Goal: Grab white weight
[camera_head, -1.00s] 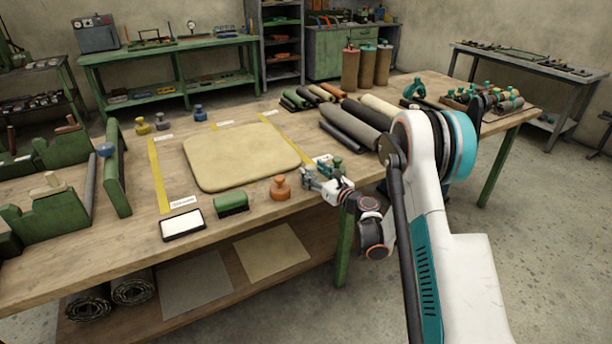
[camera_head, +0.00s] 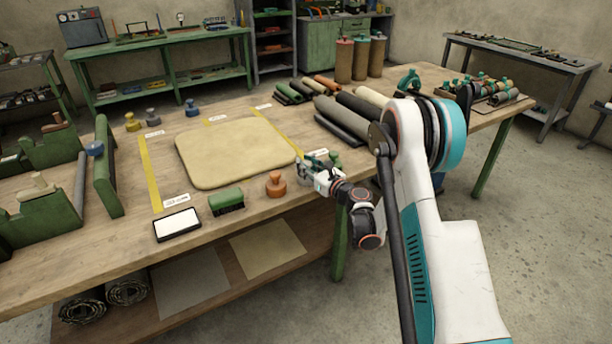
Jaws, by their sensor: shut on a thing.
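My gripper (camera_head: 307,172) is low over the front edge of the wooden workbench, just right of the orange weight. It is shut on a small pale thing (camera_head: 304,180), which I take to be the white weight. The fingers hide most of it, and I cannot tell whether it touches the bench. The orange weight (camera_head: 276,184) stands upright to the left, apart from the gripper. A green knobbed thing (camera_head: 335,160) shows just behind my gripper.
A tan sheet (camera_head: 232,152) lies left of my gripper between yellow strips. A green brush-like block (camera_head: 226,201) and a white-topped pad (camera_head: 178,224) are near the front edge. Dark rolls (camera_head: 340,120) lie behind. Yellow (camera_head: 132,122) and blue (camera_head: 192,107) weights stand farther back.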

